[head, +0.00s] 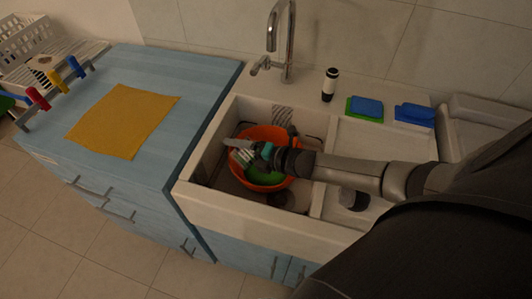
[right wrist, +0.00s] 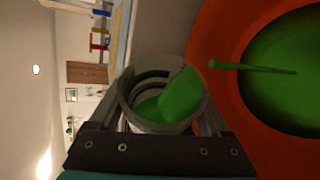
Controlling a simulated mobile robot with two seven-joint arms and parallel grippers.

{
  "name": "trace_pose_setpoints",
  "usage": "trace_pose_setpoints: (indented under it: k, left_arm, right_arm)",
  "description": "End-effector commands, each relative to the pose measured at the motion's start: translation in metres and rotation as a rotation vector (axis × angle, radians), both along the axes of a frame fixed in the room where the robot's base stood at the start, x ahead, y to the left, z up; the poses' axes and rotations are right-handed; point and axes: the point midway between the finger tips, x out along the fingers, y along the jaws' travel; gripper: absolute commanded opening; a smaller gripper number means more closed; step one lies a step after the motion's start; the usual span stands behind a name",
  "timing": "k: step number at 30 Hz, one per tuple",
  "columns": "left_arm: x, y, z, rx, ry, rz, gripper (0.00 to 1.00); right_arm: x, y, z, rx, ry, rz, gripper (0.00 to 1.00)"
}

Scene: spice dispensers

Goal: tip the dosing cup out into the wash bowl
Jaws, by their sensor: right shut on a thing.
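The orange wash bowl (head: 289,139) stands in the left sink basin, with green in its bottom; its orange wall (right wrist: 215,32) fills the right of the right wrist view. My right gripper (head: 248,155) is over the bowl. In the right wrist view its fingers (right wrist: 165,108) are shut on the dosing cup (right wrist: 130,98), a round greyish cup with green contents (right wrist: 178,98). The cup's mouth is tipped towards the bowl. A thin green streak (right wrist: 255,66) runs from near the mouth to the bowl's green. My left gripper is not in view.
A tap (head: 290,50) rises behind the basin. A black-and-white bottle (head: 330,85) and sponges (head: 366,107) stand on the back ledge. Red, yellow and blue dispensers (head: 55,82) and a yellow mat (head: 122,120) are on the blue counter (head: 180,85).

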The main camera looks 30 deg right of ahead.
Motion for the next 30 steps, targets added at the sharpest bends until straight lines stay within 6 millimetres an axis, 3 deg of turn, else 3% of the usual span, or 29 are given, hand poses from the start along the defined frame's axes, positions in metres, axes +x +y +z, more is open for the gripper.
trace_pose_setpoints:
  k: [30]
  left_arm:
    - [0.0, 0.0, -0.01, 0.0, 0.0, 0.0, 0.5]
  right_arm:
    - [0.003, -0.013, 0.005, 0.106, 0.019, -0.001, 0.15]
